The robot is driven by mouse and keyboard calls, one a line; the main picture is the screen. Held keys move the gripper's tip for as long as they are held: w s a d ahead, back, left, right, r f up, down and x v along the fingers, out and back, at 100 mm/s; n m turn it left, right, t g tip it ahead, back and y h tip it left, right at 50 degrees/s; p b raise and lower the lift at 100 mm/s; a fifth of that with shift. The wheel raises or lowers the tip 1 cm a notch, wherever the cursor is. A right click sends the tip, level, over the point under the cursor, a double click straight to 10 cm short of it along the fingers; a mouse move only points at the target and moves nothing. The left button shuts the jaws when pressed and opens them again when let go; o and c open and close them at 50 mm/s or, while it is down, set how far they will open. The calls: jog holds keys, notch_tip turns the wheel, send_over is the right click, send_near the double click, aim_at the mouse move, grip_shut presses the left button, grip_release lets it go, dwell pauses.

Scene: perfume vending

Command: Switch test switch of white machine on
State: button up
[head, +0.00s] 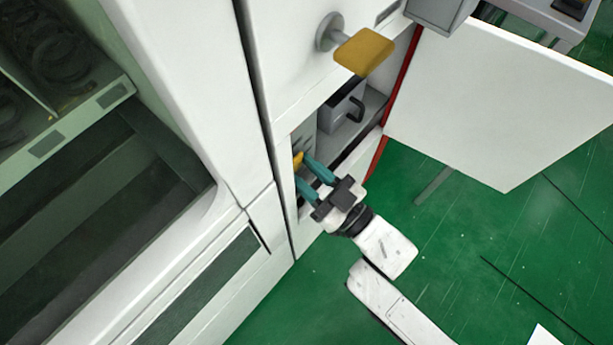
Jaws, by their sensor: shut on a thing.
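The white machine (172,75) fills the left and middle of the head view. Its open compartment (375,105) is at the centre. Inside, on the compartment's left side, a small yellow-orange part (298,159), likely the test switch, shows next to my fingertips. My gripper (304,173) reaches into the compartment from the lower right. Its teal fingers are shut on the yellow-orange part, which they partly cover. The switch's exact position cannot be told.
A white door (510,105) stands open to the right of the compartment. A yellow handle (364,52) sticks out above the opening. A grey box with a black handle (343,108) sits inside.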

jog(key=shift+y, duration=0.3)
jog(key=o, duration=1)
jog(key=shift+o, duration=0.2)
jog(key=p+v, duration=0.1)
jog(key=v, duration=1)
jog(key=shift+a+f, duration=0.1)
jog(key=shift+a, duration=0.05)
